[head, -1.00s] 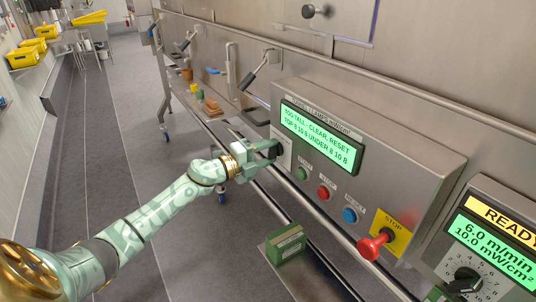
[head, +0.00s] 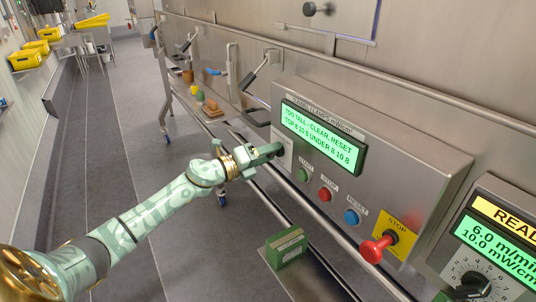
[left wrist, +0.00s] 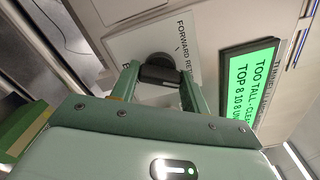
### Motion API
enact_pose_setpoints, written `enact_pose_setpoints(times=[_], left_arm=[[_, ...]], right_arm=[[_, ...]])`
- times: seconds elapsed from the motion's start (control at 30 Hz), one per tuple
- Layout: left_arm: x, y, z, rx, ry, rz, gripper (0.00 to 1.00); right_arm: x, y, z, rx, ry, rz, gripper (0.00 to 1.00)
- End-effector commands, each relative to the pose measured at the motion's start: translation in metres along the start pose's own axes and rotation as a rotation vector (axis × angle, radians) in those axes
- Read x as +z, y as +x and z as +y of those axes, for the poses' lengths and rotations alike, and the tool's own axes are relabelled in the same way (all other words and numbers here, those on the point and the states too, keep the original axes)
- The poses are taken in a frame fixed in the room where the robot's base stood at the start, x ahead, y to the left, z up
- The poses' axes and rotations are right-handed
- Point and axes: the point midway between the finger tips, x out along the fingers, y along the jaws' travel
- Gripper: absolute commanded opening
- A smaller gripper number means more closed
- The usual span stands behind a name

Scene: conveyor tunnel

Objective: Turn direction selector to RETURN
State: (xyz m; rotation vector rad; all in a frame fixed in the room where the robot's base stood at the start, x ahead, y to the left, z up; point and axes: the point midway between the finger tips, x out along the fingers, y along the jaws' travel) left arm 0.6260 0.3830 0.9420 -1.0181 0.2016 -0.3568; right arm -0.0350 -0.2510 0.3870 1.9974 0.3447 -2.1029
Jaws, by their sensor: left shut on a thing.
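The direction selector is a black knob (left wrist: 158,72) on a white plate (left wrist: 125,47) lettered FORWARD and a partly covered word starting RET, seen in the left wrist view. My left gripper (left wrist: 162,78) is shut on the knob, with one green finger on each side. In the head view my left gripper (head: 277,151) reaches the left end of the grey control panel (head: 400,165) and hides most of the selector. Which label the knob points to cannot be told. My right gripper is not in view.
The panel's green display (head: 322,137) reads TOO TALL - CLEAR, RESET. Beside it are a green start button (head: 302,175), red button (head: 325,194), blue reset button (head: 351,216) and red STOP mushroom (head: 375,248). A green box (head: 286,246) lies below. Rails run under the panel.

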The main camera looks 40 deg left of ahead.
Motion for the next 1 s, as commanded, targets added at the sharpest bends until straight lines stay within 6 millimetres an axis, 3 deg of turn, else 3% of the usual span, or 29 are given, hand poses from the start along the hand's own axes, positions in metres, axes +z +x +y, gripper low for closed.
enact_pose_setpoints(times=[0.27,0.3,0.33,0.37,0.73,0.87,1.0], left_arm=[[-0.003,0.0,0.002,0.004,0.0,0.005,0.23],[-0.003,0.0,0.002,0.004,0.0,0.005,0.57],[-0.003,0.0,0.002,0.004,0.0,0.005,0.65],[-0.002,0.0,0.002,0.004,0.0,0.005,0.67],[-0.001,-0.008,0.001,0.002,-0.001,0.002,0.67],[-0.001,-0.03,0.0,0.003,-0.001,0.003,0.67],[-0.001,-0.067,0.0,0.005,-0.002,0.003,0.67]], right_arm=[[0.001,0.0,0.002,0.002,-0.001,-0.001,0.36],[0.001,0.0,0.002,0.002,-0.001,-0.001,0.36],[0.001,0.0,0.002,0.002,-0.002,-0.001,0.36],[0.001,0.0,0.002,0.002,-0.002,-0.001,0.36],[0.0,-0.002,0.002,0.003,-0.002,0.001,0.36],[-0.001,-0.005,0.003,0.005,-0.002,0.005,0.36],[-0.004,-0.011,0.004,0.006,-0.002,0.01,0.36]])
